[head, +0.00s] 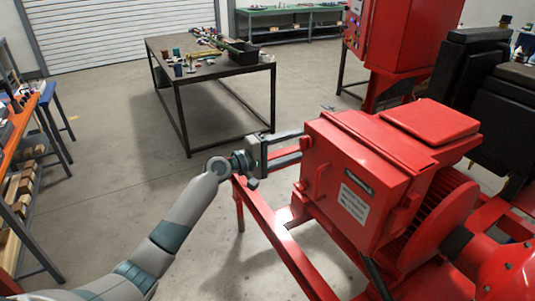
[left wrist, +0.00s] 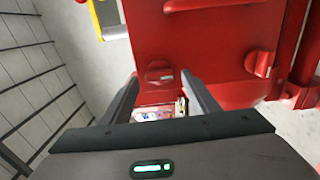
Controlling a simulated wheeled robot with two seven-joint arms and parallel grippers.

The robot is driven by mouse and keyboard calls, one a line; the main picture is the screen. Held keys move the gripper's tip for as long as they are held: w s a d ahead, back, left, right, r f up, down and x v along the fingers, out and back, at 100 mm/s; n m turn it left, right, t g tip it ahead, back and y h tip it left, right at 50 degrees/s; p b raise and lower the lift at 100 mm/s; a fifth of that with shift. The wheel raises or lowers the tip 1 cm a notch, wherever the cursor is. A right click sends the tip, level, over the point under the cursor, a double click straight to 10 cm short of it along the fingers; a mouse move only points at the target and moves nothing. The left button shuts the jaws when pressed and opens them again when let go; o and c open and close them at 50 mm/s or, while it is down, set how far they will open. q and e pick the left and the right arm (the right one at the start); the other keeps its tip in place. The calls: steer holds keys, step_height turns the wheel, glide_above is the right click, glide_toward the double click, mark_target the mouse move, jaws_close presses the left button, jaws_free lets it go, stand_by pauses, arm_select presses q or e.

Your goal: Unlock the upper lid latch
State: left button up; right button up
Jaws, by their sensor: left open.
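A red pump housing (head: 345,185) with a hinged-looking red lid (head: 370,140) stands on a red skid frame. My left gripper (head: 298,147) is open at the housing's left side, with its fingers pointing at the red wall. In the left wrist view, a small red latch-like tab (left wrist: 158,74) shows between the open fingers (left wrist: 160,82), and I cannot tell whether they touch it. A second red tab (left wrist: 262,63) is to the right of the fingers. In the head view, a red handle-like part (head: 322,178) is on the housing's front face. My right gripper is not in view.
A dark table (head: 205,66) with loose parts stands behind. A red control cabinet (head: 385,35) is at the back right, and an orange shelf (head: 18,150) is at the left edge. Skid rails (head: 290,250) run low in front of the housing. The floor between is clear.

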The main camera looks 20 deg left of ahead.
arm_select(q)
steer(key=b+v, duration=0.6)
steer(key=v, duration=1.1)
steer(key=shift+b, duration=0.3)
steer(key=shift+a+f, duration=0.1)
steer(key=shift+f, duration=0.05)
